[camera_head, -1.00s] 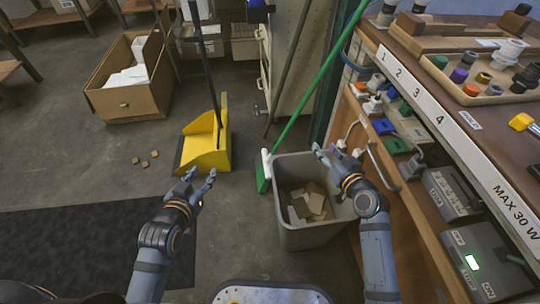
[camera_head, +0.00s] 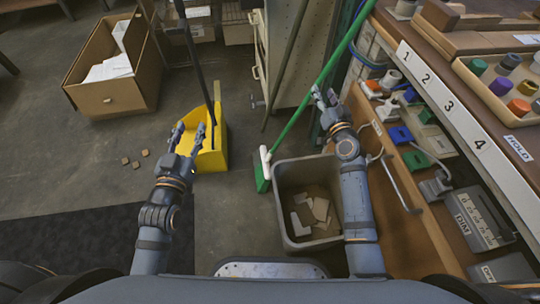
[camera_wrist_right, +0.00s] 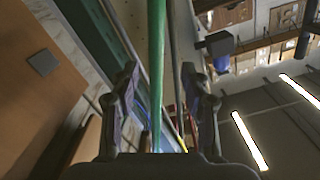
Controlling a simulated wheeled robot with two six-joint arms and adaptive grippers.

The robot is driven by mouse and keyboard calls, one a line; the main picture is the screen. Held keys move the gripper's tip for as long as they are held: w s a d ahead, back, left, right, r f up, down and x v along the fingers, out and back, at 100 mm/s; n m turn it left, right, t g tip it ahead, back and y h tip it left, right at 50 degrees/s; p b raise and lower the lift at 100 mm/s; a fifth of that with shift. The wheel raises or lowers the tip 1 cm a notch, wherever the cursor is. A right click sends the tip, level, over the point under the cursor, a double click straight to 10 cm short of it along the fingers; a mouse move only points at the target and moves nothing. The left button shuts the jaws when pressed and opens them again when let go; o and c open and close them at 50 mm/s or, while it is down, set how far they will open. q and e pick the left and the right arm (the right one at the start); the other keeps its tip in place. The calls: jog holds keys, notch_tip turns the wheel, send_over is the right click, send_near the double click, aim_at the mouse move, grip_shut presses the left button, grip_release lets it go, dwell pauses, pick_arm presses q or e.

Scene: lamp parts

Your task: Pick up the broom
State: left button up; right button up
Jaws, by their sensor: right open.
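The broom (camera_head: 300,109) leans with its long green handle sloping up to the right. Its green and white head (camera_head: 262,170) rests on the floor against the left side of the grey bin. My right gripper (camera_head: 324,96) is open beside the handle, above the bin's far edge. In the right wrist view the green handle (camera_wrist_right: 157,70) runs upright between the spread fingers of the right gripper (camera_wrist_right: 160,100); I see no grip on it. My left gripper (camera_head: 189,130) is open, in front of the yellow dustpan as seen from the head.
The grey bin (camera_head: 279,205) holds scraps. The yellow dustpan (camera_head: 213,158) with a dark upright handle stands on the left. A workbench (camera_head: 455,120) closes off the right side. A cardboard box (camera_head: 110,98) and small brown blocks (camera_head: 135,164) lie left. A dark mat (camera_head: 70,240) covers the front-left floor.

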aim_at(320, 84)
jog(key=w, duration=0.3)
jog(key=w+b, duration=0.1)
jog(key=shift+w+a+f, duration=0.2)
jog(key=shift+w+f, duration=0.05)
jog(key=shift+w, duration=0.05)
jog(key=shift+w+a, duration=0.1)
jog(key=shift+w, duration=0.2)
pick_arm(q)
notch_tip(320, 84, up, 11)
jog(key=t, duration=0.5)
jog(key=shift+s+h, duration=0.3)
jog(key=shift+s, duration=0.1)
pick_arm(e)
grip_shut()
jog(key=shift+r, duration=0.1)
